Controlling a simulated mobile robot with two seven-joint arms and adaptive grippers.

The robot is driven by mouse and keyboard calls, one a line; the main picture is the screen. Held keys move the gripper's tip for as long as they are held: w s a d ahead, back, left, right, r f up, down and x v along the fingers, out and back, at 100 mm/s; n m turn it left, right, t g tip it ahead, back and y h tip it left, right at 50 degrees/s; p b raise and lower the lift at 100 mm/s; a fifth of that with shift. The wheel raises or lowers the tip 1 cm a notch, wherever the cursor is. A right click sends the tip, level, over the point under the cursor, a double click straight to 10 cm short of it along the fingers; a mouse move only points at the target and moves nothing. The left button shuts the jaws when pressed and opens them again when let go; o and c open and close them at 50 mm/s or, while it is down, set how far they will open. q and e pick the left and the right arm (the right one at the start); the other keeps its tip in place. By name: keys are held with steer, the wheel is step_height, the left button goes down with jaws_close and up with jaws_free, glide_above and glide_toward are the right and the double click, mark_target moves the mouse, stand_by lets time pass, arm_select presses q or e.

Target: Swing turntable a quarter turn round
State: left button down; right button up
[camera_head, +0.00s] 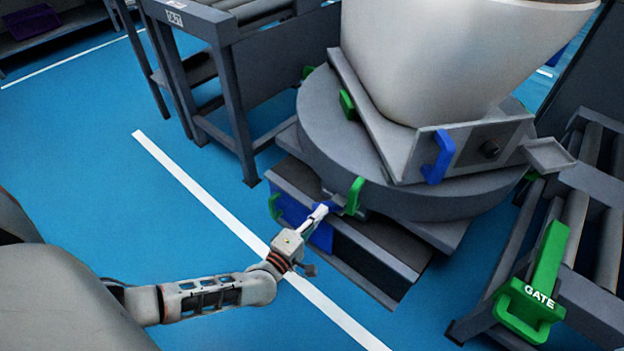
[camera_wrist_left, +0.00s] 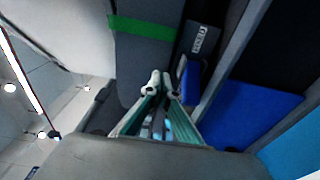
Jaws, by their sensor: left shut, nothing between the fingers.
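The turntable (camera_head: 322,135) is a thick round grey disc on a grey base, with a large white toilet bowl (camera_head: 430,50) in a grey fixture on top. A green handle (camera_head: 354,196) stands on the near rim of the turntable. A green bar, probably this handle, also shows in the left wrist view (camera_wrist_left: 150,27). My left gripper (camera_head: 338,206) is shut and empty, with its tips just left of the green handle. I cannot tell whether they touch it. Its fingers also show in the left wrist view (camera_wrist_left: 163,85). My right gripper is not in view.
A blue handle (camera_head: 438,158) and another green handle (camera_head: 347,104) sit on the fixture. A roller conveyor with a green GATE handle (camera_head: 530,300) stands at right. A grey conveyor frame (camera_head: 235,110) stands behind left. Blue floor is clear at left.

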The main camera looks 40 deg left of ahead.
arm_select(q)
steer(key=shift+w+d+b, duration=0.15)
steer(key=shift+w+d, duration=0.55)
steer(key=shift+d, duration=0.3)
steer(key=shift+w+d+b, duration=0.15)
steer(key=shift+w+d, duration=0.55)
steer(key=shift+d, duration=0.25)
steer(key=shift+d, duration=0.1)
